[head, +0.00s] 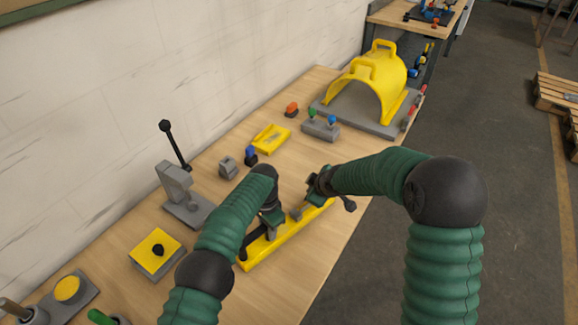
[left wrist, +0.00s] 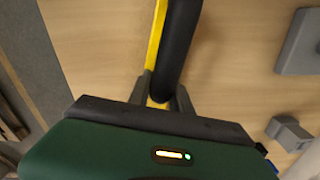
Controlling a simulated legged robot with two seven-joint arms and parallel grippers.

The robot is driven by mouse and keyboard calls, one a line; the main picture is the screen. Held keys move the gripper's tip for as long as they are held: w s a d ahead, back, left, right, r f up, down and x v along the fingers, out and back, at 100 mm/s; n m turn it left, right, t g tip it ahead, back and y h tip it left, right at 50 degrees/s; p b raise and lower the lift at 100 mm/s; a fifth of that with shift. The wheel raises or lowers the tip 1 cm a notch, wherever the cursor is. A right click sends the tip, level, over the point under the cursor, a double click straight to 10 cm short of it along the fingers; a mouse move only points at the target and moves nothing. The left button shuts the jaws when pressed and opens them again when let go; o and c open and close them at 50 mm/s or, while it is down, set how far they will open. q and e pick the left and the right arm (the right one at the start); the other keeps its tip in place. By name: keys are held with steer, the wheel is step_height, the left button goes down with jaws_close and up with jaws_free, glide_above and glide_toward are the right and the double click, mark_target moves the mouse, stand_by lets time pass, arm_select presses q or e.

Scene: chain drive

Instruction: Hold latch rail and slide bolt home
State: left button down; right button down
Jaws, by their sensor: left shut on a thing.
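The yellow latch rail (head: 285,238) lies on the wooden bench near its front edge, with a black bar (head: 252,240) at its left end. My left gripper (head: 268,225) is shut on the rail at this bar. In the left wrist view my left gripper's fingers (left wrist: 165,100) close around the black bar (left wrist: 180,45) and yellow rail (left wrist: 156,30). My right gripper (head: 309,200) is at the rail's right part, by a grey bolt piece (head: 296,214). A black knob (head: 349,204) sticks out beyond it. Whether the right fingers are shut is hidden.
A yellow arched cover (head: 370,78) stands on a grey plate at the far end. Behind the rail are a yellow tray (head: 271,138), a grey lever stand (head: 185,200) and a yellow-topped block (head: 156,250). A wall runs along the back; open floor lies right.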

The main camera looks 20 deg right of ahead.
arm_select(q)
steer(key=c, duration=1.1)
jaws_free()
steer(key=shift+d+r, duration=0.1)
